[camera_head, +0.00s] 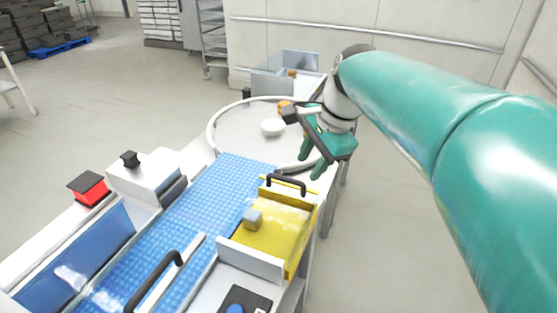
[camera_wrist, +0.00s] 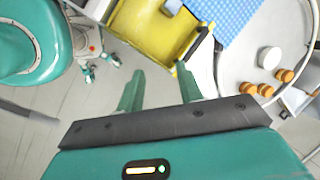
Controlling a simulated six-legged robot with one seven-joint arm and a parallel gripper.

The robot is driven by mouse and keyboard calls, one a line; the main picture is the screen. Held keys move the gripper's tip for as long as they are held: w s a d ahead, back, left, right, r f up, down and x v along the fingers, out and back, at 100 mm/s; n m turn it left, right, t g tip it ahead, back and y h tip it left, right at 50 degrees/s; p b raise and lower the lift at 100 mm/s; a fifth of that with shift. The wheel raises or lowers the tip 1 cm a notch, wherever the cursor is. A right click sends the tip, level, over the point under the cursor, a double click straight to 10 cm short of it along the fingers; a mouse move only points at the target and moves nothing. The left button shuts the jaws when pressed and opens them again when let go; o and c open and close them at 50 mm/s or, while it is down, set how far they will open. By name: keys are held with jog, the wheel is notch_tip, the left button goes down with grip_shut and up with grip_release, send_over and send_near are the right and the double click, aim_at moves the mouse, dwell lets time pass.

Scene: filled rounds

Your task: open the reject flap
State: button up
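A yellow chute (camera_head: 272,232) sits beside the blue belt, with an upright yellow panel (camera_head: 290,194) at its far end. A black bar handle (camera_head: 286,183) is on that panel; I take this panel for the reject flap. A small grey block (camera_head: 252,219) lies in the chute. My gripper (camera_head: 313,165) is above and beyond the handle, apart from it, with its green fingers spread and empty. In the wrist view the fingers (camera_wrist: 160,88) are apart, and the yellow chute (camera_wrist: 155,28) and dark handle (camera_wrist: 197,42) show past them.
The blue belt (camera_head: 190,208) leads to a round table (camera_head: 238,128) with a white round piece (camera_head: 271,127). Another black handle (camera_head: 155,279) stands in front. A red box (camera_head: 89,188) is at left; a grey bin (camera_head: 272,82) is behind. Floor right of the table is clear.

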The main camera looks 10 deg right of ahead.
jog(key=w+d+m+g+y, duration=0.2)
jog(key=w+d+m, duration=0.2)
jog(key=w+m, duration=0.7)
jog(key=x, duration=1.4)
jog(key=shift+w+f, duration=0.1)
jog(key=shift+w, duration=0.15)
grip_shut()
